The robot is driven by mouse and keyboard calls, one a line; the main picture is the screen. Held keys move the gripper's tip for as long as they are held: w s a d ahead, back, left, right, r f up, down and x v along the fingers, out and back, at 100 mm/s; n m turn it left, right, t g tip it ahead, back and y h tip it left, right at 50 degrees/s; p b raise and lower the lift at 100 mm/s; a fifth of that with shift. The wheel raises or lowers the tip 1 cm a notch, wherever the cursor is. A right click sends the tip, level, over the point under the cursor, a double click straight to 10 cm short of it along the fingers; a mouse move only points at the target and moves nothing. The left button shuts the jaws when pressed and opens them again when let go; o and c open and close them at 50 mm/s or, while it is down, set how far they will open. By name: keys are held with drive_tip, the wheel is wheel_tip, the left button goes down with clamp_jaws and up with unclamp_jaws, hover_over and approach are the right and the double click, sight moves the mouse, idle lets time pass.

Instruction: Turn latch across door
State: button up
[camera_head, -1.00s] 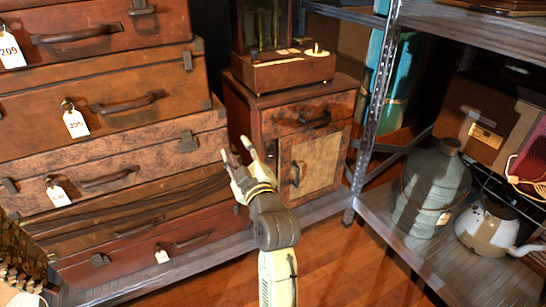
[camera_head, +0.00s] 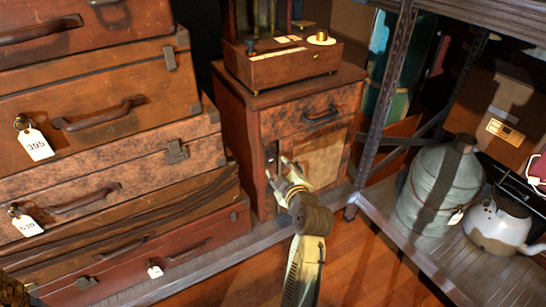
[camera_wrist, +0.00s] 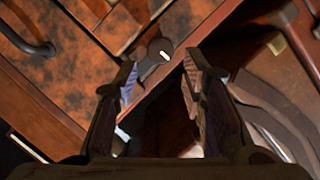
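The small cabinet's door (camera_head: 325,158) has a pale panel in a brown frame and looks closed. A dark latch (camera_head: 271,155) sits by the door's left edge, partly hidden by my fingers. In the wrist view the latch (camera_wrist: 158,50) is a dark round piece with a pale mark and a short arm, just beyond my fingertips and closer to the left one. Whether a finger touches it, I cannot tell. My gripper (camera_head: 279,170) is in front of the door's left side. In the wrist view my gripper (camera_wrist: 160,82) is open, with nothing between its fingers.
Above the door is a drawer with a dark handle (camera_head: 321,115). A wooden box with instruments (camera_head: 280,70) stands on the cabinet. Stacked suitcases (camera_head: 110,140) rise close on the left. A metal shelf post (camera_head: 388,100) and large jug (camera_head: 440,188) are right. Floor in front is clear.

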sight(273, 159)
drive_tip(key=p+x, duration=0.1)
drive_tip(key=x, duration=0.6)
drive_tip(key=shift+a, duration=0.1)
drive_tip(key=shift+c, duration=0.5)
drive_tip(key=c, duration=0.8)
